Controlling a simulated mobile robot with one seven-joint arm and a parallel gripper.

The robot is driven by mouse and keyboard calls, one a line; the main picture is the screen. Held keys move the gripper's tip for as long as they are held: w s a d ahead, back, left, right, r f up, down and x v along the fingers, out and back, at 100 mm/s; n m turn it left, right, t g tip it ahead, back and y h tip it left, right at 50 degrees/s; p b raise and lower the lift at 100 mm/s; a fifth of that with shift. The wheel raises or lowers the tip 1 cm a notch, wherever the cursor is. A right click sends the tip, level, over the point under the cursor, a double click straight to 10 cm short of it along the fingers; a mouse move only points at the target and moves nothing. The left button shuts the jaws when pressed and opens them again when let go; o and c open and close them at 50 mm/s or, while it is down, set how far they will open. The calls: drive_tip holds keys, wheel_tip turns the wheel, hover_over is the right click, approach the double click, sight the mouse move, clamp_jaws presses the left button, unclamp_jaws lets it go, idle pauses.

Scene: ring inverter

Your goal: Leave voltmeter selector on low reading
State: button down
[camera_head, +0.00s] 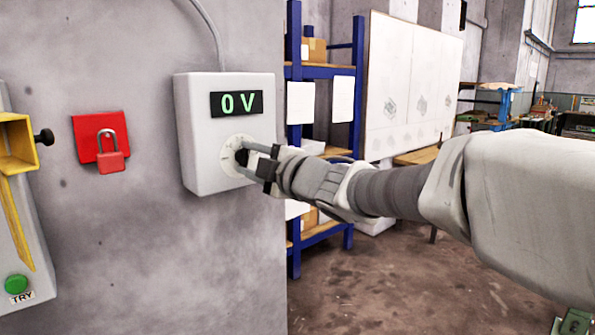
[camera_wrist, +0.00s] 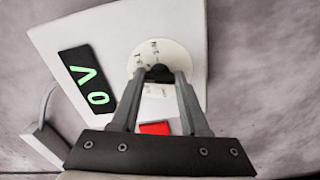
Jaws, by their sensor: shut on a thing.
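The voltmeter (camera_head: 197,130) is a white box on the grey wall, with a dark display (camera_head: 236,103) that reads "0 V" in green. Below the display is a round pale dial plate (camera_head: 229,150) with a black selector knob (camera_head: 241,157) at its centre. My gripper (camera_head: 247,159) is at the dial with its fingers shut on the knob. In the wrist view the knob (camera_wrist: 158,73) sits between my two fingertips (camera_wrist: 159,78), against the dial plate (camera_wrist: 165,50). The small marks on the plate are too small to read, and the knob's pointing direction is mostly hidden.
To the left, a red padlock (camera_head: 110,160) hangs on a red plate (camera_head: 85,148). Further left are a yellow bracket (camera_head: 17,150) and a green button (camera_head: 16,284) labelled "TRY". Blue shelving (camera_head: 294,200) stands beyond the wall's right edge.

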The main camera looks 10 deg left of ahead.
drive_tip(key=shift+n+b, duration=0.85)
drive_tip(key=shift+n, duration=0.65)
drive_tip(key=shift+c, duration=2)
unclamp_jaws()
drive_tip(key=shift+d, duration=0.15)
drive_tip(key=p+v, duration=0.3)
drive_tip(key=v, duration=1.4)
drive_tip(key=shift+s, duration=0.2)
